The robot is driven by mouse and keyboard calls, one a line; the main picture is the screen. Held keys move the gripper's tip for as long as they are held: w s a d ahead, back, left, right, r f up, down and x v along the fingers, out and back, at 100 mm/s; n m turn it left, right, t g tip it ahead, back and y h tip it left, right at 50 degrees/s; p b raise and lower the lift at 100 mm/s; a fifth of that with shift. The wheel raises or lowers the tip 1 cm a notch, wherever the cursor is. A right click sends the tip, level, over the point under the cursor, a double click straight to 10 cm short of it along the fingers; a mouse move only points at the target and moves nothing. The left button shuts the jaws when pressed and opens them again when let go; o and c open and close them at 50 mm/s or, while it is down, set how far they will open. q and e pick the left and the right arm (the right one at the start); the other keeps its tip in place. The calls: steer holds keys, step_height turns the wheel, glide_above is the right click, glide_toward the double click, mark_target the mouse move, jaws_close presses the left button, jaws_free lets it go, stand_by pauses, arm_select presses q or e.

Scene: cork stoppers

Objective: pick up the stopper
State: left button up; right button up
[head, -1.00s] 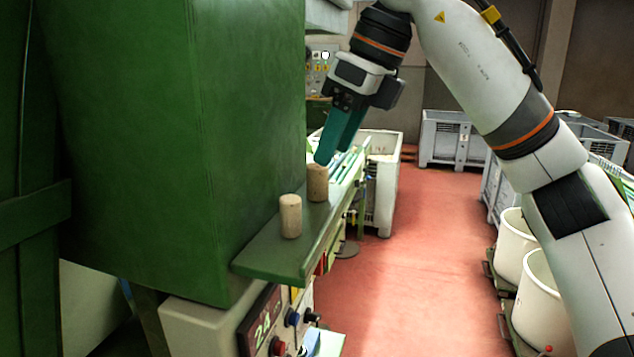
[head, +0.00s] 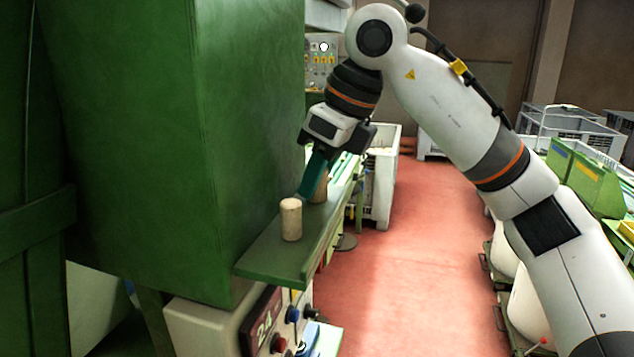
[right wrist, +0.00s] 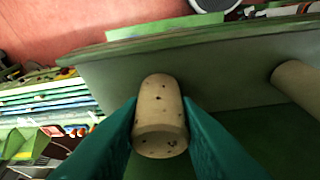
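Two tan cork stoppers stand upright on a narrow green shelf (head: 273,258). The nearer stopper (head: 291,219) stands free. The farther stopper (head: 323,188) is partly hidden behind a finger of my right gripper (head: 314,182). In the right wrist view, a speckled stopper (right wrist: 159,112) sits between the teal fingers of my right gripper (right wrist: 160,110). Both fingertips lie against its sides with no visible gap, so they look shut on it. The other stopper (right wrist: 298,84) shows at the right edge of that view, apart from the fingers. My left gripper is not in view.
A large green housing (head: 125,130) rises along the left of the shelf. A control panel (head: 268,325) with buttons is below the near shelf end. Grey crates (head: 380,195) stand behind, and the red floor (head: 410,270) to the right is open.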

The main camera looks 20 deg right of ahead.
steer(key=shift+c, duration=1.2)
